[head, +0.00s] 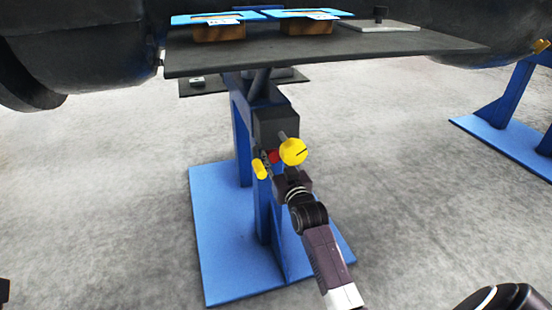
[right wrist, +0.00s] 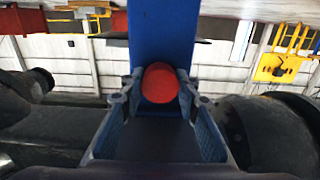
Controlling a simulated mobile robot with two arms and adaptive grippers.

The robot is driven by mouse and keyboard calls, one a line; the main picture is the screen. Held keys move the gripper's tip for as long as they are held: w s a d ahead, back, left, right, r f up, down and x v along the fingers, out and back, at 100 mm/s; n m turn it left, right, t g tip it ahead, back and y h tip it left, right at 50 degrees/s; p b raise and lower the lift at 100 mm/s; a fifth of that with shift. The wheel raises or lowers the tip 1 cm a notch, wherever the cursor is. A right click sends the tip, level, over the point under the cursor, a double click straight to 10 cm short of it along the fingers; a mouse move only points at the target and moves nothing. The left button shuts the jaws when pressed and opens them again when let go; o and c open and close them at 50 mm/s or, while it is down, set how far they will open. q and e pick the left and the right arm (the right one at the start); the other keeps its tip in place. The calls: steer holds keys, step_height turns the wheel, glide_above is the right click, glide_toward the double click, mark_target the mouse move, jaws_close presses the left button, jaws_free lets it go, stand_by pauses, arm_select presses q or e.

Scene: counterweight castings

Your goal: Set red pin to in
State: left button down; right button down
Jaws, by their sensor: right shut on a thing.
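The red pin (head: 273,156) sticks out of the dark block on the blue stand (head: 218,235), below the tabletop. My right gripper (head: 275,166) reaches up to it from the lower right. In the right wrist view the round red end of the pin (right wrist: 160,83) lies between the two fingertips, with the blue post behind it. The right gripper is shut on the red pin. How deep the pin sits in the block is hidden. My left gripper is not in view.
A yellow knob (head: 293,151) and a yellow handle (head: 259,169) sit close beside the pin. The dark tabletop (head: 330,52) overhangs above, bearing blue-framed pieces on wooden blocks. Large dark castings stand at both sides. The grey floor around the stand is clear.

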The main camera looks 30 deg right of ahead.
steer(key=shift+w+d+r, duration=0.1)
steer(key=shift+r, duration=0.1)
steer(key=c, duration=1.7)
jaws_free()
steer(key=shift+f, duration=0.1)
steer(key=shift+o, duration=1.3)
steer(key=shift+w+f, duration=0.1)
steer(key=shift+w, duration=0.05)
steer(key=v, duration=1.2)
